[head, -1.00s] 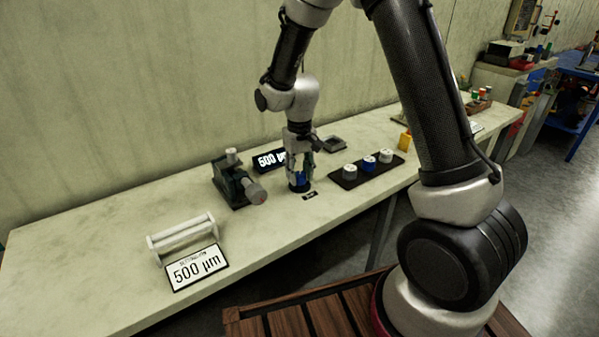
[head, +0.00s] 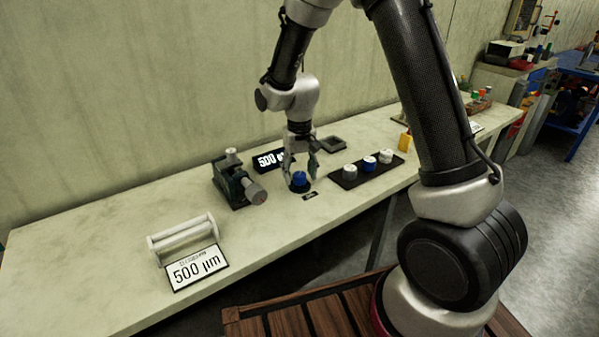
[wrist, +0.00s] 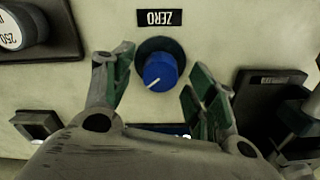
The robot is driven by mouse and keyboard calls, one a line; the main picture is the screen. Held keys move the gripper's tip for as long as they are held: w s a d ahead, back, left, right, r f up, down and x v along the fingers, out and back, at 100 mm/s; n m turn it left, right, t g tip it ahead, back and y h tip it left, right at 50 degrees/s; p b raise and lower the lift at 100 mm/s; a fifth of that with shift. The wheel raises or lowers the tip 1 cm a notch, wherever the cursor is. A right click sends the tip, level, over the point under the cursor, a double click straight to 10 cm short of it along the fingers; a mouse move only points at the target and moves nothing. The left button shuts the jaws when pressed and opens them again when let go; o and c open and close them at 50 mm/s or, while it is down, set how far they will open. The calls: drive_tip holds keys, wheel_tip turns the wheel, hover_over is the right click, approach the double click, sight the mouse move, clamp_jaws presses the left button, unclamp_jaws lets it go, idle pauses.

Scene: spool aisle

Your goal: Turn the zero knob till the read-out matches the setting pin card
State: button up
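The blue zero knob (head: 299,179) stands on a dark round base on the bench, with a ZERO label (wrist: 159,18) beside it. It also shows in the wrist view (wrist: 160,72), with a white pointer line. My gripper (head: 299,172) is open around the knob, its green-padded fingers apart from it on both sides. The read-out (head: 266,160) stands behind the knob, partly hidden by my gripper; its visible part reads 500. The setting pin card (head: 197,268) reads 500 µm and leans in front of a white rack (head: 183,238).
A dark gauge device (head: 232,181) with a grey round end stands left of the knob. A black tray (head: 350,176) with grey, blue and white-topped pins lies to the right. A small dark open box (head: 333,144) sits behind. The bench front left is clear.

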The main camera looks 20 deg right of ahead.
sight(300, 174)
wheel_tip(300, 174, up, 12)
idle(0.6)
drive_tip(key=s+d+r+t, duration=0.1)
drive_tip(key=s+d+r, duration=0.3)
drive_tip(key=s, duration=0.5)
drive_tip(key=s+d+r+t, duration=0.2)
drive_tip(key=s+d+r, duration=0.2)
drive_tip(key=s+d, duration=0.2)
drive_tip(key=s+d+r+t, duration=0.1)
drive_tip(key=s+d+r, duration=0.3)
drive_tip(key=s, duration=0.7)
drive_tip(key=shift+s+d+r, duration=0.3)
drive_tip(key=shift+d, duration=0.15)
drive_tip(key=shift+o, duration=0.4)
idle(1.1)
